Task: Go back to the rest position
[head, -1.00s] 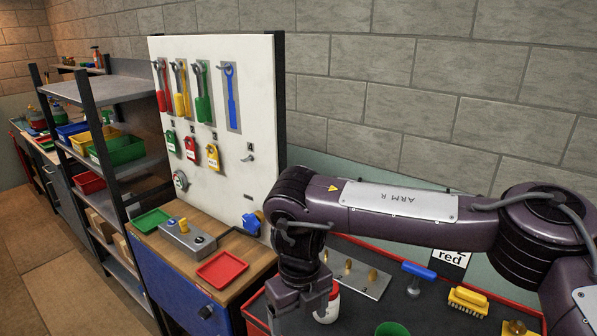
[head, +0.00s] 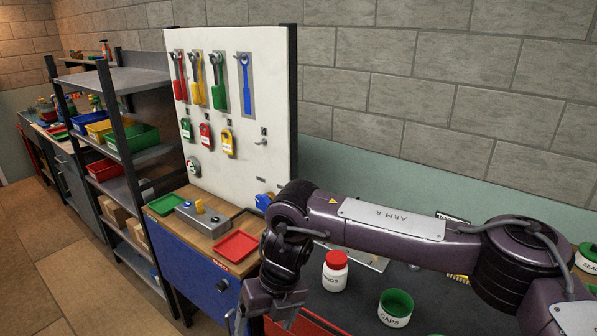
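My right arm (head: 390,225), marked ARM R, reaches across the view from the right. Its wrist and gripper (head: 272,305) hang down at the bottom edge, in front of the workbench and above the red edge of the dark table. The fingertips are cut off or hidden, so I cannot tell whether they are open or shut. A small pale piece beside the gripper at the bottom edge is too small to identify. My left gripper is not in view.
A white jar with a red lid (head: 335,271) and a green-lined CAPS tub (head: 396,307) stand on the dark table near my arm. A red tray (head: 235,246) and a grey switch box (head: 204,218) are on the workbench. Behind is a white tool board (head: 225,115); shelves (head: 115,82) stand left.

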